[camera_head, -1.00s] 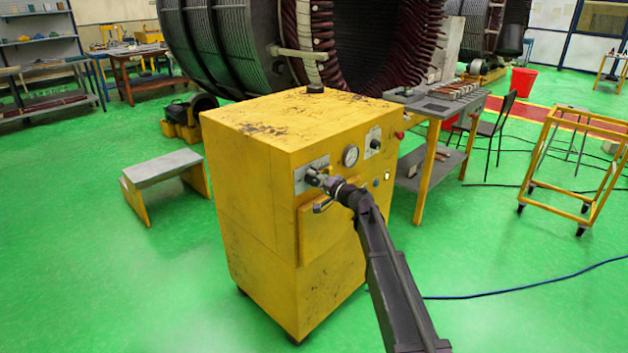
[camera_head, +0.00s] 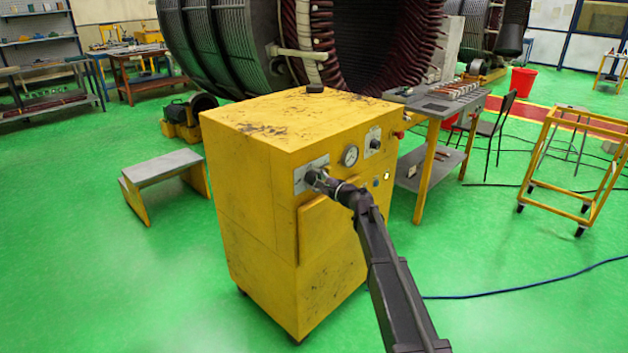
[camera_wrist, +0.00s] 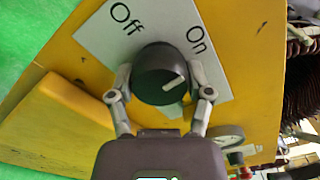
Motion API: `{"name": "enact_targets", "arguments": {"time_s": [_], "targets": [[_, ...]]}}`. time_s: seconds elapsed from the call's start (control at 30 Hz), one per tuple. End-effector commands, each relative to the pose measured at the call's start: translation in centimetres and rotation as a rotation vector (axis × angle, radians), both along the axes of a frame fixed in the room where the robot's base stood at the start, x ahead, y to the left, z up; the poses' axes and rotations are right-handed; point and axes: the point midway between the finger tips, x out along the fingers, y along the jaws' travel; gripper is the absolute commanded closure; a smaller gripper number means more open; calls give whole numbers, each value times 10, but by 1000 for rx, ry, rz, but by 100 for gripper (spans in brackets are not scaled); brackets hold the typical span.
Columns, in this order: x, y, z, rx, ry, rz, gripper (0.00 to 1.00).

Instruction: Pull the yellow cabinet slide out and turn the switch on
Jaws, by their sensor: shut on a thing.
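The yellow cabinet (camera_head: 245,200) stands in the middle of the head view. Its slide (camera_head: 318,228) is a yellow front below the switch; in the wrist view the slide (camera_wrist: 62,112) stands out from the panel at the left. How far it is out I cannot tell. The switch is a round dark knob (camera_wrist: 160,75) on a pale plate (camera_wrist: 95,35) marked Off and On. Its white mark points right and slightly up, nearer the On side. My gripper (camera_wrist: 160,92) is shut on the knob, one finger on each side. In the head view my gripper (camera_head: 318,179) hides most of the knob.
A gauge (camera_head: 350,155) and a second dial (camera_head: 374,141) sit right of the switch. A grey-topped workbench (camera_head: 440,103) stands behind at the right, a yellow trolley (camera_head: 588,165) farther right, and a step stool (camera_head: 160,168) at the left. Green floor is clear in front.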

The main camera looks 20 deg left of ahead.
Motion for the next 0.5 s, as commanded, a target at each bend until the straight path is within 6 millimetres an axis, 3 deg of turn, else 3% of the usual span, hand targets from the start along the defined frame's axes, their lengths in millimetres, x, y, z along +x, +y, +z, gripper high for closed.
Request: {"name": "enact_targets", "arguments": {"time_s": [0.5], "targets": [[2, 2, 1, 63, 146, -3, 82]]}}
